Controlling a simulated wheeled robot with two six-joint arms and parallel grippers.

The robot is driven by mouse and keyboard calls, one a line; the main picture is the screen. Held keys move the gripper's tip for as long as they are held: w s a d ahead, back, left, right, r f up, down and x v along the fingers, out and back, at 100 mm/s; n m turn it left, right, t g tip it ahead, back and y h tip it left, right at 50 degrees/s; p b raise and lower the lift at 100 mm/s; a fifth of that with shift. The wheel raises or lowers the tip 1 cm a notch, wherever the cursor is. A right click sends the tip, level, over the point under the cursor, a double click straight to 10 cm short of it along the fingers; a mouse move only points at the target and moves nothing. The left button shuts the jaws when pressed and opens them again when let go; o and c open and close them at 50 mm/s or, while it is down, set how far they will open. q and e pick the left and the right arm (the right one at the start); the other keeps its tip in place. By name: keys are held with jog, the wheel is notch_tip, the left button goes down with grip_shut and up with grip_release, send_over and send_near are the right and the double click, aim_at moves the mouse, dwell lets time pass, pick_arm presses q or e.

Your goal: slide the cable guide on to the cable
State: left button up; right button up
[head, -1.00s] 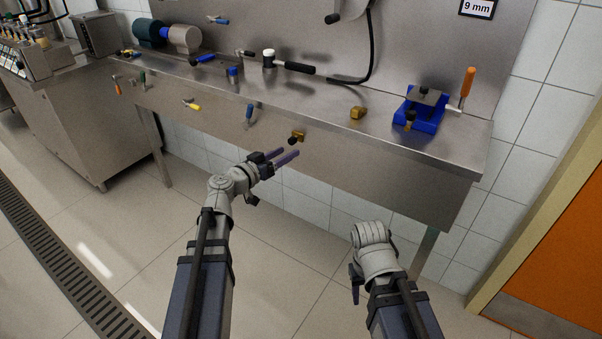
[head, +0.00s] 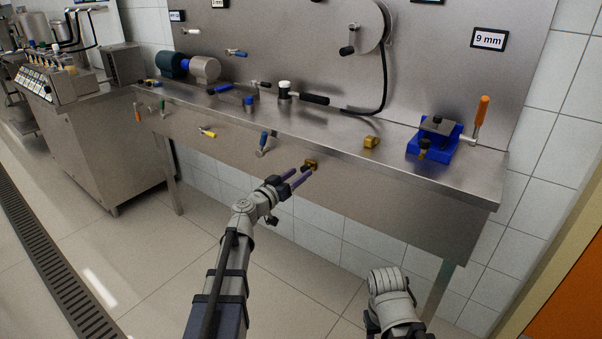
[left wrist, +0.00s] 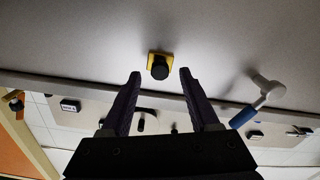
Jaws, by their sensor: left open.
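A black cable (head: 383,80) hangs from a reel on the back wall and curves down to the bench top, its end lying there. A brass piece with a black knob (head: 311,164) sits on the bench's front panel; it also shows in the left wrist view (left wrist: 158,66). A brass block (head: 371,142) stands on the bench top. I cannot tell for sure which brass piece is the cable guide. My left gripper (head: 300,173) is open and empty, its fingertips just short of the knobbed piece, one to each side in the wrist view. My right gripper's fingers are hidden.
A blue vice (head: 433,145) and an orange-handled tool (head: 480,112) are at the bench's right. A black-handled hammer (head: 300,97) lies near the cable end. A blue-handled lever (head: 263,141) projects from the panel left of my gripper. Bench top right of the cable end is fairly clear.

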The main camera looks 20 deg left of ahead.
pick_arm(q)
jog(key=shift+x, duration=1.05)
grip_shut()
dwell(0.6)
